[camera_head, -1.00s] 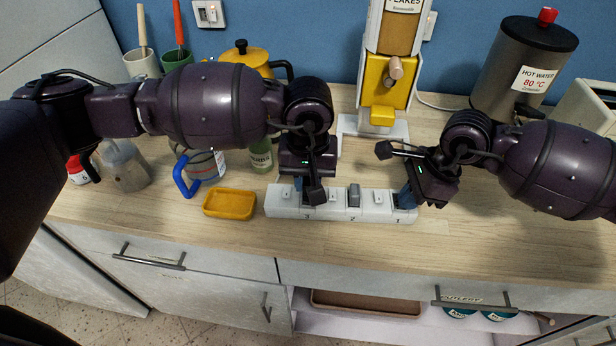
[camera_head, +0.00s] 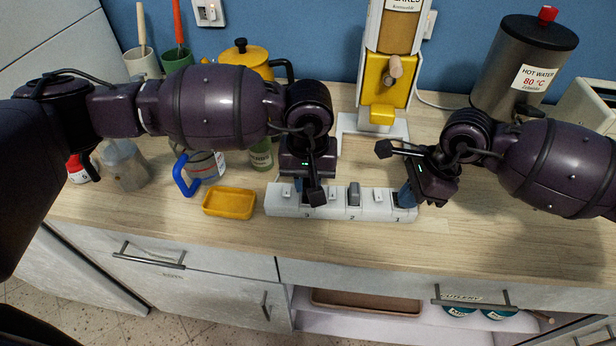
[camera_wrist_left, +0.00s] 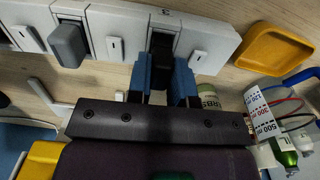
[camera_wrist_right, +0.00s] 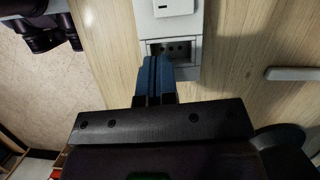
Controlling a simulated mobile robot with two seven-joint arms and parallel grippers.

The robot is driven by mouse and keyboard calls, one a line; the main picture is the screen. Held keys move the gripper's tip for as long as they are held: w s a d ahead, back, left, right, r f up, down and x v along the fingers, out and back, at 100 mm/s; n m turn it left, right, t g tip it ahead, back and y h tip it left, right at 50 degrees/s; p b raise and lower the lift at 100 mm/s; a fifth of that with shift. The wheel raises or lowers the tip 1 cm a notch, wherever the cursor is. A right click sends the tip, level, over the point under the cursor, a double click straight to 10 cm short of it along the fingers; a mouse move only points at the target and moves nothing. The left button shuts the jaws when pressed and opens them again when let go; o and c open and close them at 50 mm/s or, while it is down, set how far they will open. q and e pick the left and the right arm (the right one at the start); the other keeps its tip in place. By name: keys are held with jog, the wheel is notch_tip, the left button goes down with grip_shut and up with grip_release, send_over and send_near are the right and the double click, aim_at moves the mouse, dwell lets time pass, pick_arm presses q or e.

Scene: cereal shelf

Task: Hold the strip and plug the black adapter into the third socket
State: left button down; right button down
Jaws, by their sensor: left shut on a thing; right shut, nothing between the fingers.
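The white power strip (camera_head: 280,203) lies on the counter, with numbers along its front edge. It also shows in the left wrist view (camera_wrist_left: 218,42). My left gripper (camera_wrist_left: 165,82) is shut on the black adapter (camera_wrist_left: 162,44), which stands at the third socket; I cannot tell whether it is fully seated. In the head view the gripper hides most of the adapter. A grey adapter (camera_head: 354,194) sits in the second socket. My right gripper (camera_wrist_right: 155,75) is shut and empty, its blue fingertips at the strip's right end by the empty first socket (camera_wrist_right: 174,48); contact is unclear.
A yellow dish (camera_head: 229,203) lies left of the strip. The cereal dispenser (camera_head: 384,80) and hot water urn (camera_head: 523,70) are at the back. The counter before the strip is clear.

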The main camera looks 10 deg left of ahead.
pick_arm(q)
jog(key=shift+f, duration=0.75)
pick_arm(e)
jog(key=shift+s+f, duration=0.2)
jog(key=shift+f, duration=0.15)
pick_arm(q)
jog(key=c, duration=0.9)
grip_release()
jog(key=shift+c, duration=0.2)
notch_tip(320, 180, up, 12)
notch_tip(320, 180, up, 7)
dwell(0.4)
